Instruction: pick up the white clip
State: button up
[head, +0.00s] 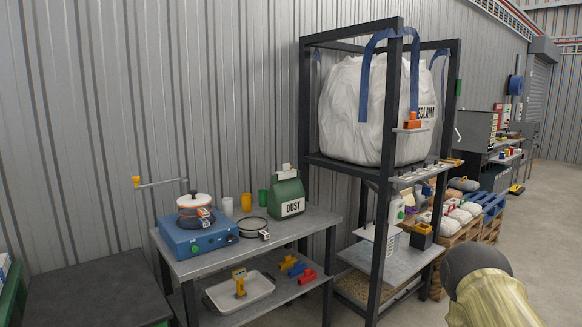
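A small white piece that looks like the white clip (287,168) sits at the top of a dark green bag (286,197) labelled DUST. The bag stands upright on the right part of the grey metal table (262,246). The piece is small, and I cannot make out its jaws or how it grips the bag's neck. My gripper is not in view.
A blue device (199,236) with a lidded pot stands at the table's left, with cups and a round sieve (253,227) beside it. Blue, yellow and red clips (307,276) and a white tray (240,292) lie on the lower shelf. A dark frame (383,220) rises at right.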

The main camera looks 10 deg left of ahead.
aim_at(286, 173)
jog(key=i, duration=2.2)
jog(key=u, duration=1)
